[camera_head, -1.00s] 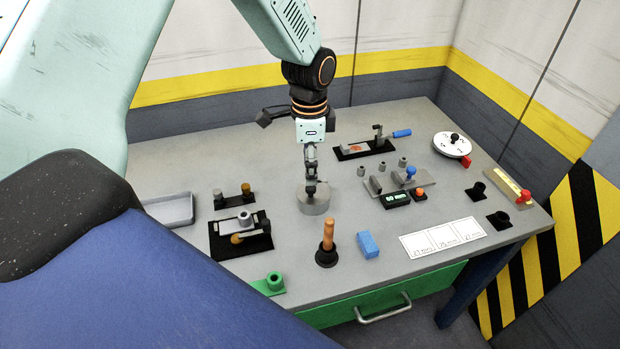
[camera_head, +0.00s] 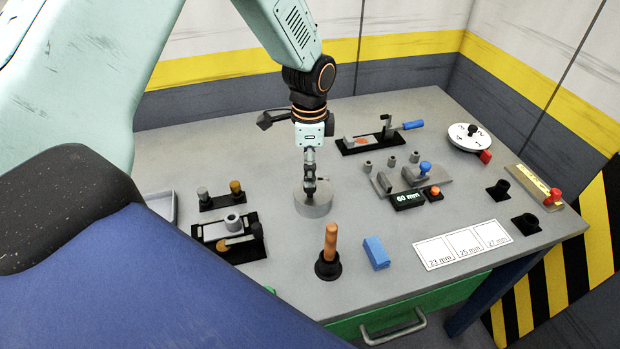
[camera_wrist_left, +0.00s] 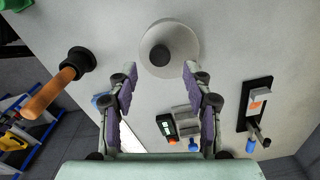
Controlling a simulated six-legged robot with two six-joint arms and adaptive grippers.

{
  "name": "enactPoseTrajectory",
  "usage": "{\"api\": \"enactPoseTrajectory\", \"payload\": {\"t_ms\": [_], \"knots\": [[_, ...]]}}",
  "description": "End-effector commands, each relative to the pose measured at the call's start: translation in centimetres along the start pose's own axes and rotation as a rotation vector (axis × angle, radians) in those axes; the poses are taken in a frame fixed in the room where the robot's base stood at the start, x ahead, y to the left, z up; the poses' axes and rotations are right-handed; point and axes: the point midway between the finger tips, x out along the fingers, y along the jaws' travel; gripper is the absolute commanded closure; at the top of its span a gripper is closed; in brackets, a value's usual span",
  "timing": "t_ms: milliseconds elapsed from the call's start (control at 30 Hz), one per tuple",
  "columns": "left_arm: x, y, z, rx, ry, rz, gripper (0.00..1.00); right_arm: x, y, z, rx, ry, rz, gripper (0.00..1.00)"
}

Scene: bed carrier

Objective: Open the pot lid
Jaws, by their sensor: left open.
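The pot (camera_head: 314,207) is a short grey cylinder standing on the grey workbench. Nothing is between the fingers. My right gripper is not in view.
A wooden-handled plunger (camera_head: 329,252) and a blue block (camera_head: 376,253) stand in front of the pot. A black fixture (camera_head: 228,240) lies to the left. A display block (camera_head: 408,200) and a white dial (camera_head: 468,137) are to the right. Bare bench surrounds the pot.

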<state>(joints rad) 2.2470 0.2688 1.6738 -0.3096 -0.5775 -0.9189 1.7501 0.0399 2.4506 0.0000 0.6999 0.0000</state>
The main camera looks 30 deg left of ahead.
Motion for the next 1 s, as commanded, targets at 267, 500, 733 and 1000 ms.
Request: {"api": "enactPoseTrajectory", "payload": {"t_ms": [267, 500, 733, 1000], "knots": [[3.6, 0.0, -0.1, -0.001, -0.001, 0.001, 0.5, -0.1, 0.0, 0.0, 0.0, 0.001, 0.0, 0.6], [4.3, -0.2, -0.1, 0.0, 0.0, 0.0, 0.5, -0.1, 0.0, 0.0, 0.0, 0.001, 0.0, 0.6], [4.2, -0.4, -0.1, 0.0, 0.0, -0.001, 0.58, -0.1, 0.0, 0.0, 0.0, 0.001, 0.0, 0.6], [4.2, -0.3, -0.1, -0.001, 0.0, 0.0, 0.81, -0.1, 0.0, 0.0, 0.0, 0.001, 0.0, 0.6]]}}
